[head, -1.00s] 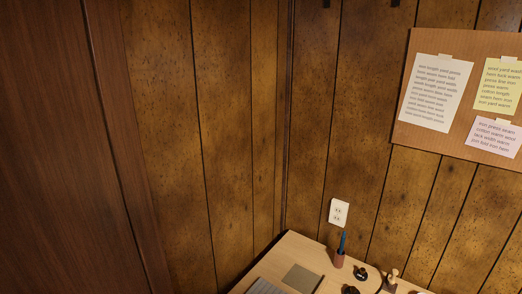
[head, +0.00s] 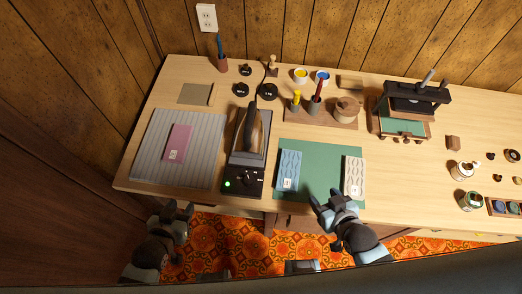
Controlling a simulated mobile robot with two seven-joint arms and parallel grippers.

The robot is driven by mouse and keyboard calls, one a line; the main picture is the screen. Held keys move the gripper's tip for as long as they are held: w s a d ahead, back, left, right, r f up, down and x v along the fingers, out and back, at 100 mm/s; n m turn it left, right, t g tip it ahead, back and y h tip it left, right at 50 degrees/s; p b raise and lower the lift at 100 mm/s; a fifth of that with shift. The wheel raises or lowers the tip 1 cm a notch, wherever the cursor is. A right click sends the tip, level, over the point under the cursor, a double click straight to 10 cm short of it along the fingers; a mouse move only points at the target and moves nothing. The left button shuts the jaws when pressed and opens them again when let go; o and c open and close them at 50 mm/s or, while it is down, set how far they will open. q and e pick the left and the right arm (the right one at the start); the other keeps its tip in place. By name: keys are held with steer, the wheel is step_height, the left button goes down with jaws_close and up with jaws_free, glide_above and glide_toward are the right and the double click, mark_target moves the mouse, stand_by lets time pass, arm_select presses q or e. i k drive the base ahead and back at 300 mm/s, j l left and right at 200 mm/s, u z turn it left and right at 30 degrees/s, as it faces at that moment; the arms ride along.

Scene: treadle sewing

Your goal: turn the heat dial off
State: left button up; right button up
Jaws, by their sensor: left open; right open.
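In the head view, a dark iron (head: 253,128) stands on a grey plate with a black control box (head: 240,191) at its front. The box carries a round black heat dial (head: 247,177) with light marks, and a lit green lamp (head: 227,184) to its left. The dial's exact setting is too small to read. My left gripper (head: 178,207) is open and empty, below the table's front edge, left of the box. My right gripper (head: 325,196) is open and empty at the front edge, right of the box. Neither touches the dial.
A grey ribbed mat (head: 205,140) with a pink card (head: 178,143) lies left of the iron. A green mat (head: 318,150) with a blue patterned piece (head: 290,165) and a white one (head: 354,174) lies right. Cups, weights and a black press (head: 415,97) stand behind.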

mark_target(249, 181)
steer(key=k+l+u, duration=0.1)
steer(key=k, duration=0.15)
steer(key=l+u, duration=0.35)
steer(key=k+l+u, duration=0.1)
steer(key=l+u, duration=0.25)
steer(key=l, duration=0.2)
